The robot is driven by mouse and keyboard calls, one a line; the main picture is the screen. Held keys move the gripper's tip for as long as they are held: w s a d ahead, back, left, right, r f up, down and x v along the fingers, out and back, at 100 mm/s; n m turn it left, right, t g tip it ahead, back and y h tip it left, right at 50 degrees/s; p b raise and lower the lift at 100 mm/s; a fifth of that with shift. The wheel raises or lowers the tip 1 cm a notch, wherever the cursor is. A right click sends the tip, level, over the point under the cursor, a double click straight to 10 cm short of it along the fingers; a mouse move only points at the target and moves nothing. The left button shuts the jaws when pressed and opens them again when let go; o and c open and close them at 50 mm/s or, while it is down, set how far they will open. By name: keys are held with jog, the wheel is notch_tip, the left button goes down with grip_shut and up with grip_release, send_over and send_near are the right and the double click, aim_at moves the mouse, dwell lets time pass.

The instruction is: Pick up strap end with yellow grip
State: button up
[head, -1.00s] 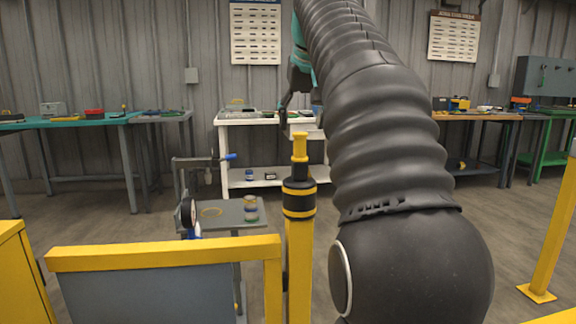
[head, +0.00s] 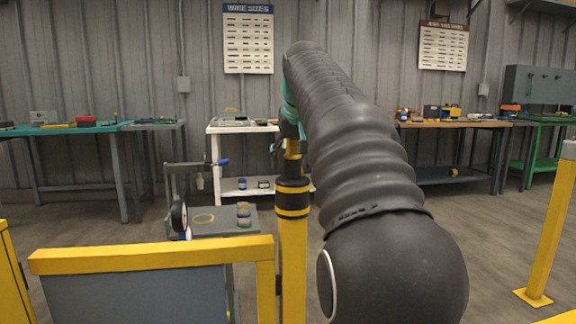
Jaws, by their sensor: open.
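A post with a black and yellow banded head (head: 292,197) stands in front of me. A yellow upright grip (head: 292,158) sticks up from its top. It looks like the strap end's grip, but no strap can be made out. My gripper (head: 289,132) is small and dark at the far end of my arm, at the top of the yellow grip in the picture. It is open. It covers the grip's upper tip, and I cannot tell whether it touches the grip or stands apart from it.
A yellow-framed grey barrier panel (head: 150,262) stands at front left. Behind it is a small grey table (head: 215,228) with cans and a ring. A white cart (head: 225,190) and workbenches line the wall. Another yellow post (head: 553,230) stands right, with open floor before it.

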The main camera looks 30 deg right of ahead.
grip_shut()
dwell(0.4)
